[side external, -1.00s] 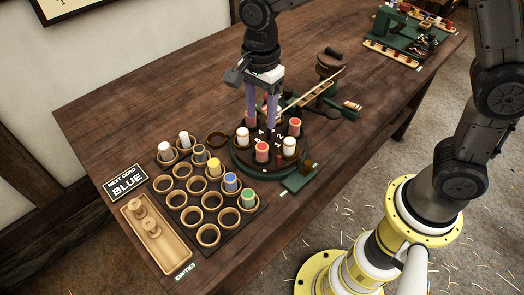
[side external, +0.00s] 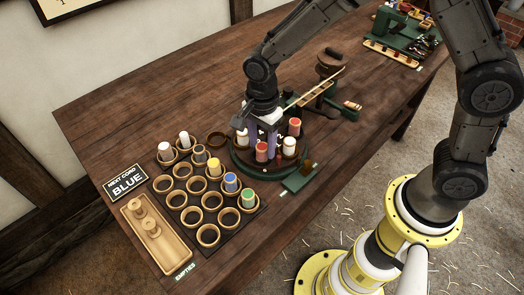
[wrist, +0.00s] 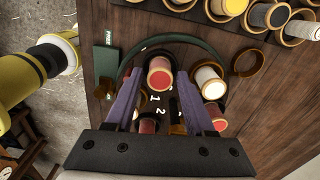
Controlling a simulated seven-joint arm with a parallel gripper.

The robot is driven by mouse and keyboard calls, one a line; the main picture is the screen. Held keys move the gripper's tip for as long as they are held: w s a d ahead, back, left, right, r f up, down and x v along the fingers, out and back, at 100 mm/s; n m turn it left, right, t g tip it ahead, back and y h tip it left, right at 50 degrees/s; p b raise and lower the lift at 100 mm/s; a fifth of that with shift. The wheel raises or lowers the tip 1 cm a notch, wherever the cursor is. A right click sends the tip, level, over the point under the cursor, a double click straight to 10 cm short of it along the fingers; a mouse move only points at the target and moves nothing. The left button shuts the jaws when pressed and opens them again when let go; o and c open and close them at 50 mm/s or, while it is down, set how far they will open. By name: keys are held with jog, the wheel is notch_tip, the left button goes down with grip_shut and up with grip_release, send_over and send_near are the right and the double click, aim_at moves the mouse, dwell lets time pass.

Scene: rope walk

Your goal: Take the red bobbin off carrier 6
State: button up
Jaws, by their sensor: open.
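My gripper (side external: 262,147) is open and low over the round dark carrier plate (wrist: 158,104). In the wrist view its purple fingers (wrist: 159,84) point at a red bobbin (wrist: 160,75), one to either side of it. This red bobbin (side external: 262,153) stands at the plate's front in the side view; I cannot tell if the fingers touch it. Other red bobbins stand at the right (side external: 295,127), and beside the right finger in the wrist view (wrist: 215,118). White bobbins stand at the front right (side external: 289,147) and left (side external: 242,138). Carrier number 6 is not readable; 1 and 2 show.
A rack (side external: 243,226) of wooden cups holds several coloured bobbins, with empty cups among them. An empties tray (side external: 172,257) and a sign reading NEXT CORD BLUE (side external: 126,181) lie left. A crank device (side external: 328,67) stands behind the plate. The table's left back is clear.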

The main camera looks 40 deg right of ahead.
grip_shut()
jog(key=shift+r, duration=0.1)
